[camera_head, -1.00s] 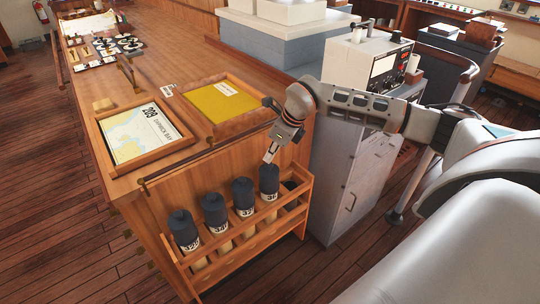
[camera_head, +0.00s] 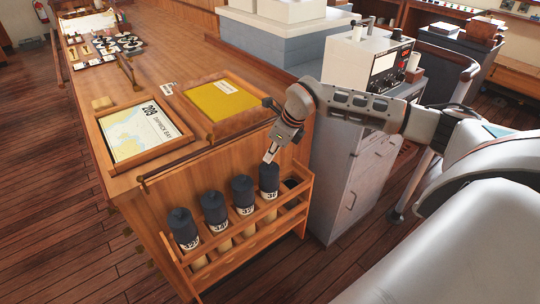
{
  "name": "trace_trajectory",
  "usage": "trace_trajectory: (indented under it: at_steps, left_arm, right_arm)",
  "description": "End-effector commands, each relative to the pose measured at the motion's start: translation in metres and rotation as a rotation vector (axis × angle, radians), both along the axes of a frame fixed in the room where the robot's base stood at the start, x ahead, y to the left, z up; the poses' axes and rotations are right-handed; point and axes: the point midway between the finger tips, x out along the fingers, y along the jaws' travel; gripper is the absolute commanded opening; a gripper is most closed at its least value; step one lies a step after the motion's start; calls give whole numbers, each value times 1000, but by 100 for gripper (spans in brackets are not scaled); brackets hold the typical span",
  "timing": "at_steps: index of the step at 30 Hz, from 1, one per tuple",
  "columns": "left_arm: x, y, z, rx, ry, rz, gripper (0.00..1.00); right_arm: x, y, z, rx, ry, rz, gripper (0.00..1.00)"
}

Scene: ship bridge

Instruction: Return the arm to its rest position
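My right arm (camera_head: 362,103) reaches in from the right, with its wrist bent down over the front corner of the wooden chart table. My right gripper (camera_head: 270,157) points down just above the dark cap of the rightmost tube (camera_head: 269,182) in the wooden rack. Its fingertips are small here, and I cannot tell whether they are open or shut, or whether they touch the cap. My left gripper is out of view.
The rack (camera_head: 250,246) on the table's end holds several dark-capped tubes, with an empty slot at its right. A framed chart (camera_head: 138,133) and a yellow-bottomed tray (camera_head: 222,102) lie on the table. A grey cabinet (camera_head: 352,180) with an instrument stands close to my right arm.

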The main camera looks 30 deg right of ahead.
Motion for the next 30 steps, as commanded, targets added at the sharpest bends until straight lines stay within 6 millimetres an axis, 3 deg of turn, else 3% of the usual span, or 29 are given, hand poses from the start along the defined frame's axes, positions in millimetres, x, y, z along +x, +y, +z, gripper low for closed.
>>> trace_trajectory:
  at_steps: [30]
  left_arm:
    - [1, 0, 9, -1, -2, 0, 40]
  right_arm:
    - [-1, 0, 8, -1, 3, 0, 0]
